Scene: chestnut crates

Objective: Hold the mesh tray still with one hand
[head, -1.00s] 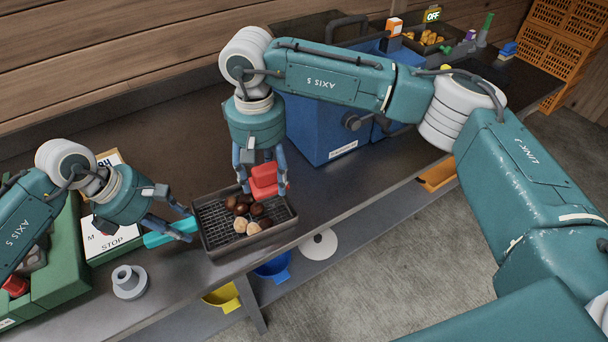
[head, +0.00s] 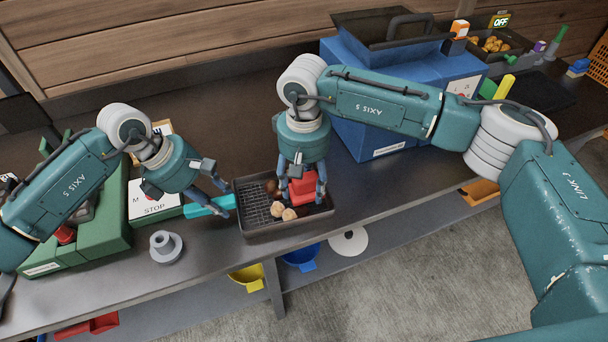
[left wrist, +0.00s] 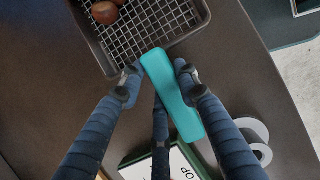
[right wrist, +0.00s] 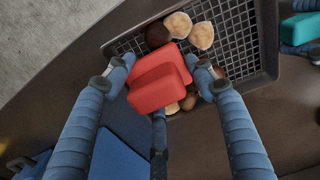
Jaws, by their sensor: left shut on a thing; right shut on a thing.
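The dark mesh tray (head: 257,216) sits on the bench near its front edge. It holds pale peeled chestnuts (right wrist: 201,35) and brown ones (right wrist: 157,34). My left gripper (head: 224,202) is shut on the teal handle (head: 197,211) at the tray's left side; the left wrist view shows the handle (left wrist: 172,95) between the fingers. My right gripper (head: 301,195) is shut on a red block-like tool (head: 303,187) over the right part of the tray. In the right wrist view the red tool (right wrist: 158,85) hides some chestnuts. I cannot tell whether it touches them.
A blue machine (head: 380,135) stands behind and right of the tray. A green unit (head: 95,235) and a white STOP panel (head: 153,206) are at left. A grey flanged piece (head: 166,247) lies in front. Yellow (head: 248,278) and blue (head: 300,257) bins sit below the bench.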

